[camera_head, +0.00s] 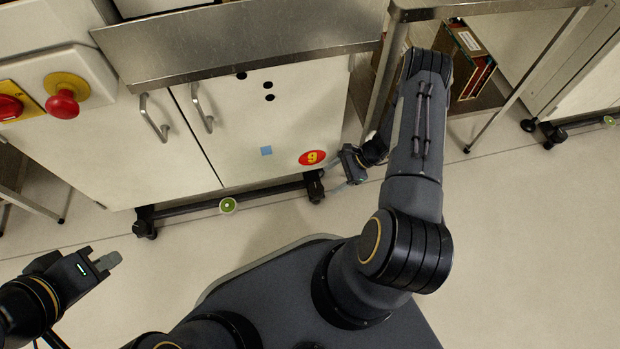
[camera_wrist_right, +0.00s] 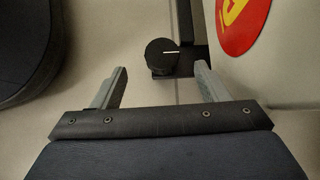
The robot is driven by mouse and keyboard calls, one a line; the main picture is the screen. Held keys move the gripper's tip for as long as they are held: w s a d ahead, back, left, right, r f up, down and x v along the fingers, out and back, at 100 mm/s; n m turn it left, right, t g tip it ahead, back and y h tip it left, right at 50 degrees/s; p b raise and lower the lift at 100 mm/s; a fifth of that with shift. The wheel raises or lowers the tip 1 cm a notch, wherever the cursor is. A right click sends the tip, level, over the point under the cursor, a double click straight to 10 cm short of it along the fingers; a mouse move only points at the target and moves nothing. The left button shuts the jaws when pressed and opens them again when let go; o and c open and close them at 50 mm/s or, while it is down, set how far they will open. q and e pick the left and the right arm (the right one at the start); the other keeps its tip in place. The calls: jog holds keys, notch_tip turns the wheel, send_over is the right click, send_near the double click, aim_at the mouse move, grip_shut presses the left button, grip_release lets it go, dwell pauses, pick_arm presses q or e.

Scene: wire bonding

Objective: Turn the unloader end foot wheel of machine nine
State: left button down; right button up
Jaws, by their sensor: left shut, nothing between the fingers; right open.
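Machine nine is a white cabinet (camera_head: 265,105) with a red disc marked with a yellow 9 (camera_head: 312,158). A dark foot bar runs along its bottom, with a black foot wheel (camera_head: 314,190) at its right end. In the right wrist view this round black wheel (camera_wrist_right: 161,57) bears a white line and lies ahead, between the fingertips in the picture. My right gripper (camera_head: 338,173) is open, just right of the wheel; the fingers appear apart from it. My left gripper (camera_head: 112,260) is shut and empty above the floor at the lower left.
Another black foot (camera_head: 146,222) stands at the bar's left end, and a green round piece (camera_head: 228,205) sits on the bar. A steel-topped frame (camera_head: 395,62) with shelved items stands close beside my right arm. A red emergency button (camera_head: 62,104) is at the upper left.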

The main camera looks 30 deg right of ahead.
aim_at(317, 188)
jog(key=b+x, duration=0.1)
jog(key=x, duration=0.1)
jog(key=b+x, duration=0.1)
jog(key=x, duration=0.2)
jog(key=b+x, duration=0.1)
jog(key=x, duration=0.1)
jog(key=shift+w+f, duration=0.1)
jog(key=shift+f, duration=0.4)
jog(key=shift+w+a+f, duration=0.1)
jog(key=shift+a+f, duration=0.2)
jog(key=shift+a, duration=0.1)
pick_arm(q)
jog(key=f, duration=0.3)
jog(key=shift+w+f, duration=0.1)
jog(key=shift+w, duration=0.25)
pick_arm(e)
jog(key=c, duration=1)
jog(key=shift+r+m, duration=0.1)
jog(key=shift+m, duration=0.3)
